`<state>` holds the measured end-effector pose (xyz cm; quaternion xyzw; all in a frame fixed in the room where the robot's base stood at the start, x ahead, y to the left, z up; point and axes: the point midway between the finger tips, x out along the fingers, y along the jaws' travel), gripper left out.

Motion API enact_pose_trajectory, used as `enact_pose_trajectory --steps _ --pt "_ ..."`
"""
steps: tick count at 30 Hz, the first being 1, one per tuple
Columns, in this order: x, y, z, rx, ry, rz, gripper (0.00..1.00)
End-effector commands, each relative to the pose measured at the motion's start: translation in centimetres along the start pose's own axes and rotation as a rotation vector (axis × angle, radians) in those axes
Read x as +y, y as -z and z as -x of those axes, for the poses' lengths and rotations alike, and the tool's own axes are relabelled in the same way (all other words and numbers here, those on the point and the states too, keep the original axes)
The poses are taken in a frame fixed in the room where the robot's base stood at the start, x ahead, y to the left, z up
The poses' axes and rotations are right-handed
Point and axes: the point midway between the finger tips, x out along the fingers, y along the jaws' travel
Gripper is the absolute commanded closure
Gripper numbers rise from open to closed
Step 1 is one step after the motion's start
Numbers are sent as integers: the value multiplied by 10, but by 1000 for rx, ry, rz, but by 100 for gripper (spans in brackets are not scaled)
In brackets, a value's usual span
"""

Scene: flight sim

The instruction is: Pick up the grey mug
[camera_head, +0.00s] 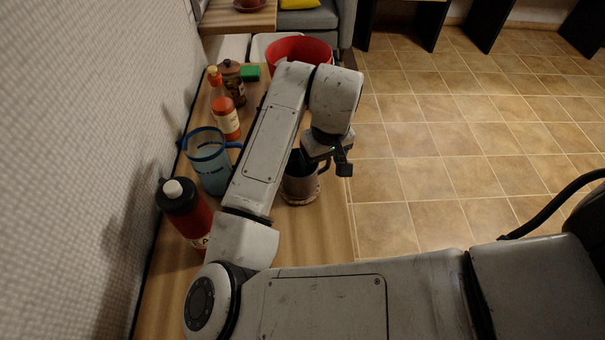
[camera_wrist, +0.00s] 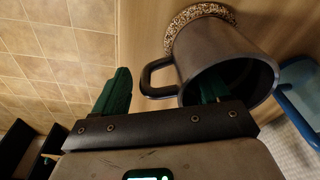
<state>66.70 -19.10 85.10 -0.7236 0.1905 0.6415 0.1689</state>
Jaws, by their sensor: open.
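The grey mug (camera_head: 301,186) stands upright on a patterned round coaster (camera_head: 299,201) near the right edge of the wooden counter, partly hidden by my arm. In the wrist view the mug (camera_wrist: 234,38) has its mouth towards the camera and its handle (camera_wrist: 146,79) pointing left. My gripper (camera_wrist: 167,78) is open, with green fingers on both sides of the handle. The right finger overlaps the mug's mouth and seems to reach inside; the left finger is outside, beyond the handle. In the head view my gripper (camera_head: 340,160) is above the mug's right side. No grip on the mug shows.
On the counter (camera_head: 325,235) stand a blue-rimmed pitcher (camera_head: 211,176), a dark red bottle (camera_head: 186,212), a sauce bottle (camera_head: 225,115), a brown jar (camera_head: 232,84) and a green sponge (camera_head: 250,73). A red bowl (camera_head: 300,47) is behind my arm. Tiled floor lies right.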

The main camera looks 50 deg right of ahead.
Motion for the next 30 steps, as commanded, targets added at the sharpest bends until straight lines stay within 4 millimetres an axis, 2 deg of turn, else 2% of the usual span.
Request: enact_pose_trajectory --steps 3,11,30 --pt "0 0 -9 0 0 0 26" --pt "0 0 -10 0 0 0 27" --pt "0 0 -10 0 -1 -1 89"
